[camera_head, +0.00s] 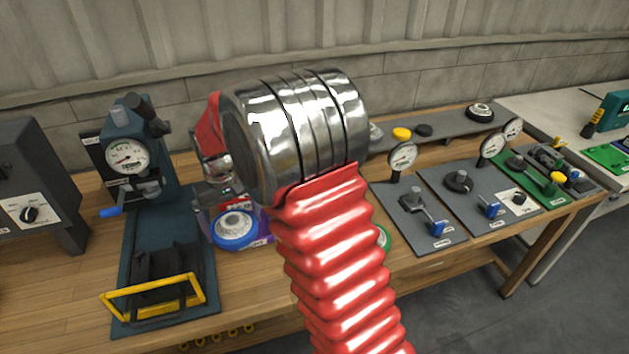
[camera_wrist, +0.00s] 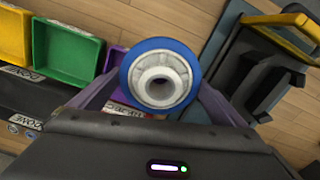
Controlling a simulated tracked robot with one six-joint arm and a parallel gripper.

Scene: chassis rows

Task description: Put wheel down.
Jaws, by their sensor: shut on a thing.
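A wheel with a blue rim and white hub (camera_head: 236,229) shows in the head view just left of my red arm. It fills the upper middle of the wrist view (camera_wrist: 160,76), its hub face towards the camera. My gripper (camera_wrist: 158,88) is shut on the wheel, with one finger on each side of it. In the head view my arm hides most of the gripper. I cannot tell whether the wheel touches the bench or hangs just above it.
A dark press (camera_head: 127,150) with a gauge and yellow handle (camera_head: 155,297) stands left of the wheel. Yellow (camera_wrist: 12,40), green (camera_wrist: 62,52) and purple (camera_wrist: 115,58) bins lie left in the wrist view. Gauge plates (camera_head: 415,225) stand right. Bare wood lies between bins and press.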

